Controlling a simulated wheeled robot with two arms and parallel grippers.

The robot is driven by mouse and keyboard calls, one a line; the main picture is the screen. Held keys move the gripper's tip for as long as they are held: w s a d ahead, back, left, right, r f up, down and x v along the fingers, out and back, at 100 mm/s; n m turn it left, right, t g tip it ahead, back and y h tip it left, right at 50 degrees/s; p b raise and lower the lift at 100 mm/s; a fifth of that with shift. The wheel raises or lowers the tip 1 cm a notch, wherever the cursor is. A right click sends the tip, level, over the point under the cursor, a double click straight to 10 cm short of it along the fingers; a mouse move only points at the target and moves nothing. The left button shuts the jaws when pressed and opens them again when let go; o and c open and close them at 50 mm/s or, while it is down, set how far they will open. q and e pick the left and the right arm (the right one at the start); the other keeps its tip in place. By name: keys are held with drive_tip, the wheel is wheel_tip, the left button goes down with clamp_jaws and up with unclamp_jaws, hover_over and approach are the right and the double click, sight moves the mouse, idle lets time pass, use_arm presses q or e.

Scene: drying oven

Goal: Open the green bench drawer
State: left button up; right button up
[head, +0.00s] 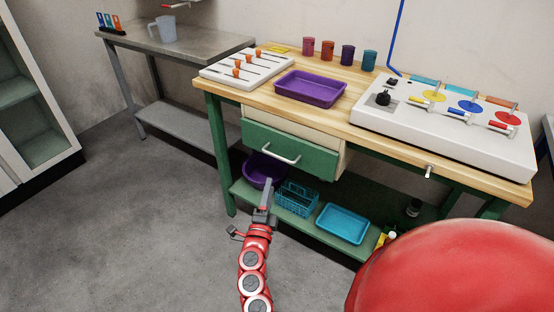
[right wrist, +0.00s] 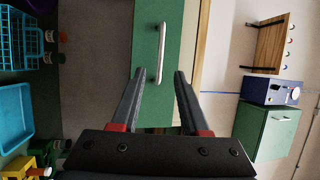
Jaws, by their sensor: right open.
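The green bench drawer (head: 313,158) sits under the left part of the wooden bench top, in a cream housing. Its pale bar handle (head: 275,151) runs across the front. Nothing is between the fingers. My left gripper is not in view.
The bench top (head: 340,114) holds a purple tray (head: 310,90), cups and switch panels. The lower shelf (head: 297,226) holds a purple bowl (head: 262,172), a blue basket (head: 297,197) and a blue tray (head: 342,223). Floor before the drawer is clear apart from my arm.

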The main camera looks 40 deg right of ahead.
sight(277, 157)
drive_tip(key=b+x, duration=0.1)
drive_tip(key=x, duration=1.2)
drive_tip(key=shift+s+d+r, duration=0.1)
drive_tip(key=shift+s+d, duration=0.05)
drive_tip(key=shift+s, duration=0.05)
drive_tip(key=shift+c, duration=0.2)
clamp_jaws()
idle(0.6)
